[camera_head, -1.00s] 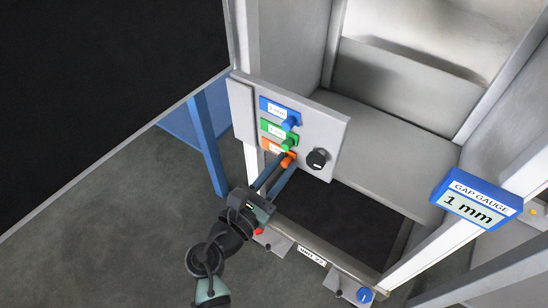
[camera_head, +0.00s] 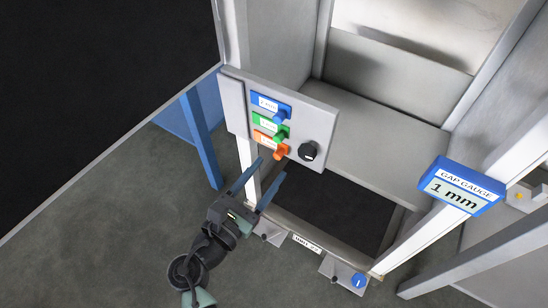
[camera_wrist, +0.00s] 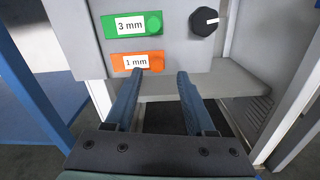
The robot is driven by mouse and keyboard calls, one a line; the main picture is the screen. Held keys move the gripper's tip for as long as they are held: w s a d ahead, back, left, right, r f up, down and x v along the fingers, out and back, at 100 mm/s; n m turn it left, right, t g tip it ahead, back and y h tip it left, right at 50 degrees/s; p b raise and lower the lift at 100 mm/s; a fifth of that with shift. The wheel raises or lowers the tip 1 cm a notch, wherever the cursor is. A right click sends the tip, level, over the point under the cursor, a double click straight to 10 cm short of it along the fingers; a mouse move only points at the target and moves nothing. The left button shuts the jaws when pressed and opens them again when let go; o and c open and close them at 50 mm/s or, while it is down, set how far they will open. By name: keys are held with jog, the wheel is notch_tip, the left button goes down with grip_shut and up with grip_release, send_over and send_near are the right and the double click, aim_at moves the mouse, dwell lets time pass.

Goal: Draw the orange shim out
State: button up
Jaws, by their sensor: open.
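The orange shim (camera_head: 264,139), with its knob at the right end, sits in the lowest slot of the grey dispenser panel (camera_head: 318,122). In the wrist view the orange shim (camera_wrist: 120,67) carries a white label reading 1 mm. My gripper (camera_head: 271,169) is open and empty, in front of and below the shim, apart from it. In the wrist view my gripper's fingertips (camera_wrist: 161,73) are spread, with the orange knob showing above and between them. The part of the shim inside the panel is hidden.
A green 3 mm shim (camera_wrist: 130,25) and a blue shim (camera_head: 268,102) sit above the orange one. A black dial (camera_head: 307,151) is to the right. A gap gauge (camera_head: 461,187) reading 1 mm is far right. A blue post (camera_head: 201,140) stands at left.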

jog(key=p+v, duration=0.2)
jog(key=v, duration=0.7)
jog(key=shift+p, duration=0.4)
